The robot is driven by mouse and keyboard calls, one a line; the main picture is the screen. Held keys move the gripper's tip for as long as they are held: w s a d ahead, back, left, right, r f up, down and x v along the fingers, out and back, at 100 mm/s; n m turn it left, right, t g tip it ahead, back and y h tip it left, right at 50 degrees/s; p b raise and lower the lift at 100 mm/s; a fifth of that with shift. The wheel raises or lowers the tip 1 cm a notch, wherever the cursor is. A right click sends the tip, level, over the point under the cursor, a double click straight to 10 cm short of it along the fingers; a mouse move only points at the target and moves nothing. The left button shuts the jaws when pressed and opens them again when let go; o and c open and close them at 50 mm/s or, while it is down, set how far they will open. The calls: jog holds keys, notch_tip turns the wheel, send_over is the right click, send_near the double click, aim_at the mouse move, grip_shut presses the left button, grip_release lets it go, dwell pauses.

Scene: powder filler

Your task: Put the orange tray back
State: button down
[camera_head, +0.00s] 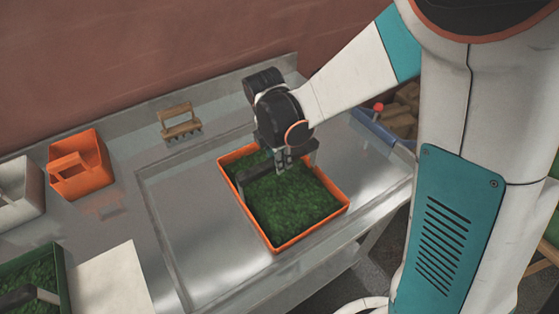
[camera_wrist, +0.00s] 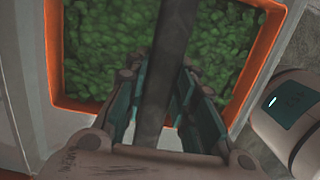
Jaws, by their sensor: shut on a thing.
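The orange tray (camera_head: 336,208) is filled with green leafy material and has a dark handle bar across it. It is over the recessed part of the metal table, roughly level. I cannot tell whether it touches the surface. My gripper (camera_head: 283,162) reaches down over the tray and is shut on its handle. In the wrist view, the dark handle (camera_wrist: 165,75) runs between my two fingers (camera_wrist: 160,105), with the orange rim (camera_wrist: 262,62) and green filling beyond. My gripper hides part of the handle and the tray's far side.
An orange container (camera_head: 88,178) and a white container (camera_head: 20,195) stand at the left. A green tray (camera_head: 64,285) with a handle and a pale board (camera_head: 110,280) are at the front left. A wooden-handled tool (camera_head: 180,125) lies at the back. Bare metal lies left of the tray.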

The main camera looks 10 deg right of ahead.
jog(key=shift+f, duration=0.1)
jog(key=c, duration=1.3)
grip_release()
jog(key=r+p, duration=0.2)
jog(key=r, duration=0.2)
jog(key=a+r+p, duration=0.1)
jog(key=r+p, duration=0.2)
jog(key=r, duration=0.1)
jog(key=r+p, duration=0.3)
jog(key=r, duration=0.1)
jog(key=shift+s+a+r, duration=0.15)
jog(key=shift+s+a, duration=0.15)
jog(key=shift+s, duration=0.1)
